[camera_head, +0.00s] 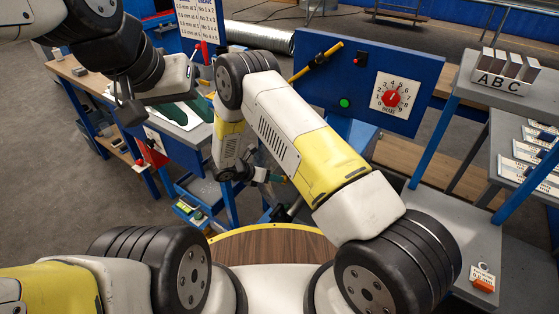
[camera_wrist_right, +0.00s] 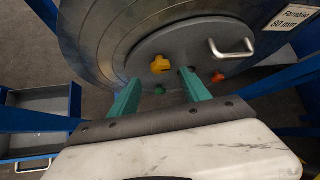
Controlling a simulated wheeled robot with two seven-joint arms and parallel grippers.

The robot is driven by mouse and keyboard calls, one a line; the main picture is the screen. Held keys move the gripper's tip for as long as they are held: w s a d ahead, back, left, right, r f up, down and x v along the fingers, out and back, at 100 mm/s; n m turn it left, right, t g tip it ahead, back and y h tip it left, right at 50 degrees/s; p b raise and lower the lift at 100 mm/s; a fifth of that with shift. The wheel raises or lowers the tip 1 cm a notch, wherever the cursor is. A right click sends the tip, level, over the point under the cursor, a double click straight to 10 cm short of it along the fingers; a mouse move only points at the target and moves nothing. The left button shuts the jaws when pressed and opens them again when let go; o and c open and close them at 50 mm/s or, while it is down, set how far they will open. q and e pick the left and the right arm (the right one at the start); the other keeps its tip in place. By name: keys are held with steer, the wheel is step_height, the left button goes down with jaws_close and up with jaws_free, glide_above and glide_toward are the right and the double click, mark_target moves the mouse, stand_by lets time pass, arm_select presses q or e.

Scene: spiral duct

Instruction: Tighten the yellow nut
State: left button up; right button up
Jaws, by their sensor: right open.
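The yellow nut (camera_wrist_right: 160,64) sits on the grey round end plate (camera_wrist_right: 205,42) of the duct machine in the right wrist view. My right gripper (camera_wrist_right: 159,78) has its two teal fingers spread apart. The nut shows between and just beyond the fingertips, with no clear contact. In the head view my right gripper (camera_head: 273,178) is small, low beside the blue stand, and the nut cannot be made out there. My left gripper (camera_head: 128,108) is at upper left, above the workbench; its jaw opening is unclear.
A red nut (camera_wrist_right: 217,77), a green nut (camera_wrist_right: 159,90) and a silver handle (camera_wrist_right: 231,49) are on or near the plate. A blue panel (camera_head: 425,75) with a brake dial (camera_head: 391,94) stands behind my right arm. A grey shelf (camera_head: 470,85) stands at right.

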steer(key=x, duration=0.6)
steer(key=shift+w+d+f, duration=0.15)
steer(key=shift+d+f, duration=0.15)
jaws_close()
